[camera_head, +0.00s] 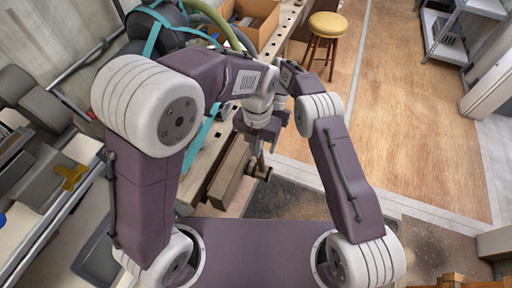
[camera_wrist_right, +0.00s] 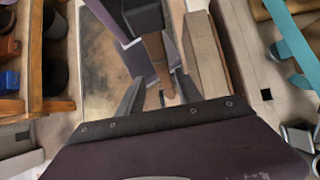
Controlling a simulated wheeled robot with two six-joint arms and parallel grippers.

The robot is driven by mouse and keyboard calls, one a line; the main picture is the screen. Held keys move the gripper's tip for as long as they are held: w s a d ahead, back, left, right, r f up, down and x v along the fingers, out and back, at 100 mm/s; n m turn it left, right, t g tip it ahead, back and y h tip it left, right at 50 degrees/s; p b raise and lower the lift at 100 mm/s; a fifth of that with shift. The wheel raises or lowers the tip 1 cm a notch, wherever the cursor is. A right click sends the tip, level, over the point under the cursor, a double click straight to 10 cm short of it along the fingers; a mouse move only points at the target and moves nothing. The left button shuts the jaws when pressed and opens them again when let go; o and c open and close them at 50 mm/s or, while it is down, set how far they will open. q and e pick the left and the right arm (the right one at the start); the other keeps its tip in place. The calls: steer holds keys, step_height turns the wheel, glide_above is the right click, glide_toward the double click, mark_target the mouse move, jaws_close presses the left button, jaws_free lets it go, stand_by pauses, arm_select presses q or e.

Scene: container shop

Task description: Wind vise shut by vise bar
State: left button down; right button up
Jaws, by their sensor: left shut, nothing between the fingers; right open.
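The vise has a long wooden jaw (camera_head: 228,175) at the bench edge, which also shows in the right wrist view (camera_wrist_right: 205,52). A brown screw end (camera_head: 262,173) sticks out on the floor side of the jaw. The vise bar is mostly hidden by my grippers, and I cannot make out its full length. My left gripper (camera_head: 260,147) is shut and empty, just above the screw end. My right gripper (camera_wrist_right: 158,95) is open, pointing down beside the jaw. A brown piece of the vise shows between its fingers; I cannot tell whether they touch it.
The bench runs along the left of the vise with teal straps (camera_wrist_right: 293,43) on it. A cardboard box (camera_head: 255,18) stands at the far end, and a yellow stool (camera_head: 327,25) beyond. The wooden floor (camera_head: 410,110) at right is clear. Grey shelves (camera_head: 45,215) stand at left.

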steer(key=s+d+r+n+t, duration=0.1)
steer(key=s+d+r+t, duration=0.1)
steer(key=d+r+t, duration=0.45)
steer(key=s+d+f+n+t+h, duration=0.1)
steer(key=s+d+n+h, duration=0.1)
steer(key=s+d, duration=0.7)
steer(key=s, duration=0.4)
steer(key=shift+d+n, duration=0.35)
steer(key=shift+n, duration=0.05)
